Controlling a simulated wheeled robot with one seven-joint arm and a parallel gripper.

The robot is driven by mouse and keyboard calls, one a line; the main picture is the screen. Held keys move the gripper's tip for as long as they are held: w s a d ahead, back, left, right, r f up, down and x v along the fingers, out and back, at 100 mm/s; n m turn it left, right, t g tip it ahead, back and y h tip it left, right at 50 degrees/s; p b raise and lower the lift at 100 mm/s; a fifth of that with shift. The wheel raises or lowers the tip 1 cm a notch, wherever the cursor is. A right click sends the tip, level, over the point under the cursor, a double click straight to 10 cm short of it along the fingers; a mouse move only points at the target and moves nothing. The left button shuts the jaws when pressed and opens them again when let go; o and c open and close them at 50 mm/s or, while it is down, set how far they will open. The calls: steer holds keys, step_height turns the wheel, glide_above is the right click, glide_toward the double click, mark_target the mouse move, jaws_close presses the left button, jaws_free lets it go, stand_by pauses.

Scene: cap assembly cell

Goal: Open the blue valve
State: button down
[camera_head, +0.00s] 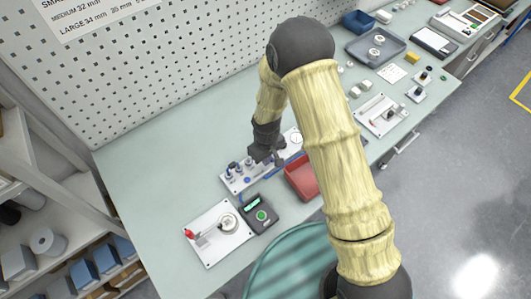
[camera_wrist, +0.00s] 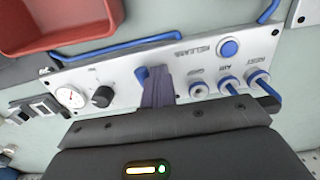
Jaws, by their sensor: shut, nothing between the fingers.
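A light metal panel (camera_wrist: 118,75) with a gauge (camera_wrist: 71,97), a black knob (camera_wrist: 102,96) and a blue button (camera_wrist: 229,47) lies across the wrist view. My gripper's fingers (camera_wrist: 157,88) are shut together over the middle of this panel, with nothing between them. A small blue part (camera_wrist: 141,74), which looks like the blue valve's handle, shows just left of the fingertips. The fingers hide the rest of it, and I cannot tell whether they touch it. In the head view my gripper (camera_head: 268,158) is over the panel (camera_head: 237,184) on the bench.
A red tray (camera_head: 301,180) lies right of the panel. Ports with blue collars (camera_wrist: 228,85) line the panel's right part in the wrist view. A black keypad device (camera_head: 260,213) and a white plate with a red-handled clamp (camera_head: 210,240) stand in front. A pegboard wall (camera_head: 150,75) rises behind.

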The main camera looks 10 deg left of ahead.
steer(key=shift+w+d, duration=0.1)
steer(key=shift+w, duration=0.05)
steer(key=shift+w+d, duration=0.25)
steer(key=shift+d, duration=0.05)
stand_by(0.5)
steer(key=shift+w+d, duration=0.35)
steer(key=shift+w+d, duration=0.2)
steer(key=shift+w, duration=0.3)
stand_by(0.5)
